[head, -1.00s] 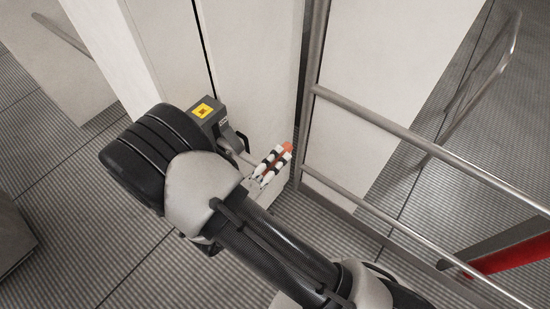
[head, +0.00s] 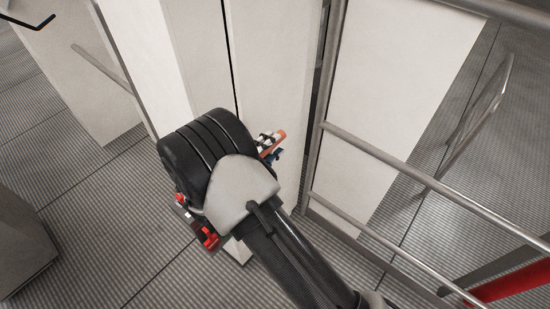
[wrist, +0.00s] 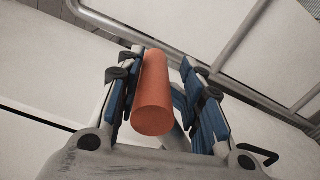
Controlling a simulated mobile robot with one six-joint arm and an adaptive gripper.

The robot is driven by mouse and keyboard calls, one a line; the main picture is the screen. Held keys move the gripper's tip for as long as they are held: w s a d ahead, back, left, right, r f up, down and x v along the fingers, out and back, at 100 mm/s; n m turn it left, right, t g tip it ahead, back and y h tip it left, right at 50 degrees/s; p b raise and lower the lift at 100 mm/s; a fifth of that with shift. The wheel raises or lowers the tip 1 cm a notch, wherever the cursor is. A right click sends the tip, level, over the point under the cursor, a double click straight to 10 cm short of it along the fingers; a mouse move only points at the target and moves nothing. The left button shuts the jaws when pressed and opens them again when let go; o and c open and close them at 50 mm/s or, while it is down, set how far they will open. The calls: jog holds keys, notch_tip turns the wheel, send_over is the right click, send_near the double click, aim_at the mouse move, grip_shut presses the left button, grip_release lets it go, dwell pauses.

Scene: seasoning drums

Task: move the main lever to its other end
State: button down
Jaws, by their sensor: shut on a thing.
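The main lever shows as an orange cylindrical handle (wrist: 153,95) between my fingers in the wrist view. In the head view only a small orange end of the lever (head: 280,136) shows beside the white cabinet. My gripper (wrist: 168,75) is shut on the handle, with a blue-and-black finger on each side. In the head view my gripper (head: 268,146) is mostly behind my dark wrist. The lever's mount is hidden behind my arm.
A white cabinet (head: 275,70) with a dark vertical seam stands behind the lever. Metal railings (head: 400,144) run along the right, close to my arm. A red bar (head: 510,281) lies at the lower right. Open ribbed floor (head: 90,230) is at the left.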

jog(key=shift+w+a+r+m, duration=0.15)
jog(key=shift+w+a+r, duration=0.3)
jog(key=shift+r, duration=0.25)
jog(key=shift+w+a+r+m, duration=0.15)
jog(key=shift+w+a+r, duration=0.2)
jog(key=shift+a+r, duration=0.25)
jog(key=shift+r, duration=0.1)
jog(key=c, duration=1.3)
grip_release()
jog(key=shift+w, duration=0.1)
jog(key=v, duration=1.1)
jog(key=shift+s+f, duration=0.4)
jog(key=shift+s, duration=0.1)
jog(key=shift+d, duration=0.1)
